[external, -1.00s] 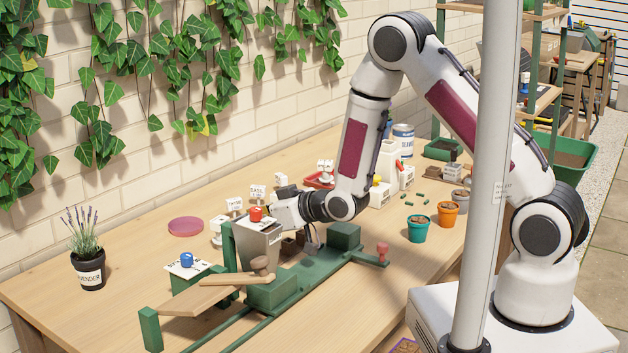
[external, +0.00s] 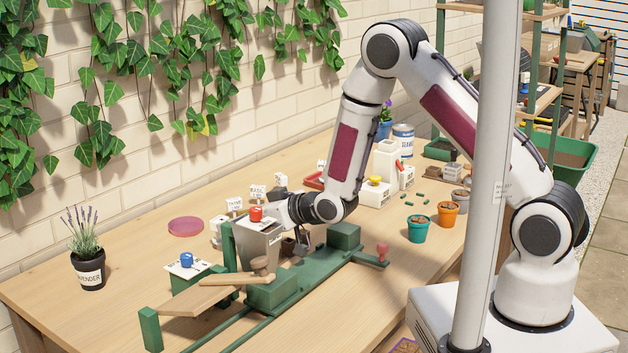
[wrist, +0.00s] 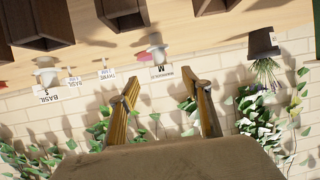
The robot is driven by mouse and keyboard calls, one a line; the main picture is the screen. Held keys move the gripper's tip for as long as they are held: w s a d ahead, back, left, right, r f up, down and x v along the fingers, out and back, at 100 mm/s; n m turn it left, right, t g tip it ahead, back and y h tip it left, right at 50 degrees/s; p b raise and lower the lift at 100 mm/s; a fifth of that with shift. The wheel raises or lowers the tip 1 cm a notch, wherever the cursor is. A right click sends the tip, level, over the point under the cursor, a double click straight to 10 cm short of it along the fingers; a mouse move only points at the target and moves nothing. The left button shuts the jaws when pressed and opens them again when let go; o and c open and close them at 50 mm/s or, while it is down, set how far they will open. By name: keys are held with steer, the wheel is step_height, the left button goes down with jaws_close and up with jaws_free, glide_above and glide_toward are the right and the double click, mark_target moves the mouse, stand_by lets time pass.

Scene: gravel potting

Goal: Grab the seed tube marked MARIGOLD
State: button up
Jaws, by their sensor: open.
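In the wrist view, which shows the scene upside down, my gripper (wrist: 163,90) is open, with nothing between its two fingers. A white tube-like item (wrist: 155,48) with a white tag (wrist: 163,72) shows beyond the gap between the fingertips. Only an M-like letter shows on that tag, so I cannot tell whether it says MARIGOLD.
Tags reading BASIL (wrist: 48,94) and THYME (wrist: 107,75) stand to one side in the wrist view. A potted lavender (wrist: 262,45) stands on the other side. A green bench frame (external: 285,285) lies in front of the hopper. The brick wall (external: 170,170) is behind the bench.

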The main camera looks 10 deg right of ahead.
steer(key=shift+a, duration=0.1)
steer(key=shift+x, duration=2.5)
steer(key=shift+s+f, duration=0.1)
steer(key=shift+f, duration=0.05)
steer(key=c, duration=1.2)
